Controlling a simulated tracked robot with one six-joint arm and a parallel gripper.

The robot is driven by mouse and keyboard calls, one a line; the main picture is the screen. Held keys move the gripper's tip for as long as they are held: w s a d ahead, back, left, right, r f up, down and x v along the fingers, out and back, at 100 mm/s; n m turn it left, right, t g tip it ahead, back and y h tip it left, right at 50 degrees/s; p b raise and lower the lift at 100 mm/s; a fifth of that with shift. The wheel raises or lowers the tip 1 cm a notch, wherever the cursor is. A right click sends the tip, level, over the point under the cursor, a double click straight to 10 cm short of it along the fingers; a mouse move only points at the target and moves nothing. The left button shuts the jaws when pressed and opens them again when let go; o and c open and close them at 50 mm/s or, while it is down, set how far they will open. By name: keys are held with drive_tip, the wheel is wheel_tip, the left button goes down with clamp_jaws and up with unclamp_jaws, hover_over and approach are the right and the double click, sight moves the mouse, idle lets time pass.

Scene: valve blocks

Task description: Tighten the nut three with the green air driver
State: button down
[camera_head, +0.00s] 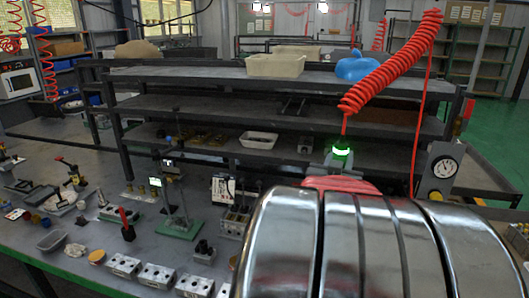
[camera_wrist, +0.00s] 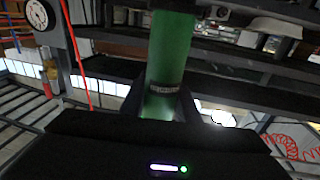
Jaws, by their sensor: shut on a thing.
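The green air driver (camera_head: 341,152) is at the right of the head view, under a red coiled hose (camera_head: 395,62). In the wrist view its green body (camera_wrist: 171,48) runs up from between the dark fingers. My gripper (camera_wrist: 160,100) is shut on it; in the head view the gripper (camera_head: 340,165) is partly hidden behind my shiny arm. Several silver valve blocks (camera_head: 157,276) stand in a row along the table's front edge, well left of the driver. Dark holes show on their tops. I cannot tell which nut is nut three. The driver's working tip is not visible.
The grey table (camera_head: 60,240) holds a green-based stand (camera_head: 181,228), a red-handled tool (camera_head: 126,225) and small cups. Dark shelves (camera_head: 290,75) rise behind, with a cream bin (camera_head: 276,65) on top. A pressure gauge (camera_head: 445,167) stands right of the driver.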

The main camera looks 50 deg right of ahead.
sight(344, 137)
drive_tip(key=shift+f, duration=1.35)
idle(3.6)
drive_tip(key=shift+r, duration=0.15)
idle(0.8)
drive_tip(key=shift+r, duration=0.65)
drive_tip(key=shift+r, duration=3.6)
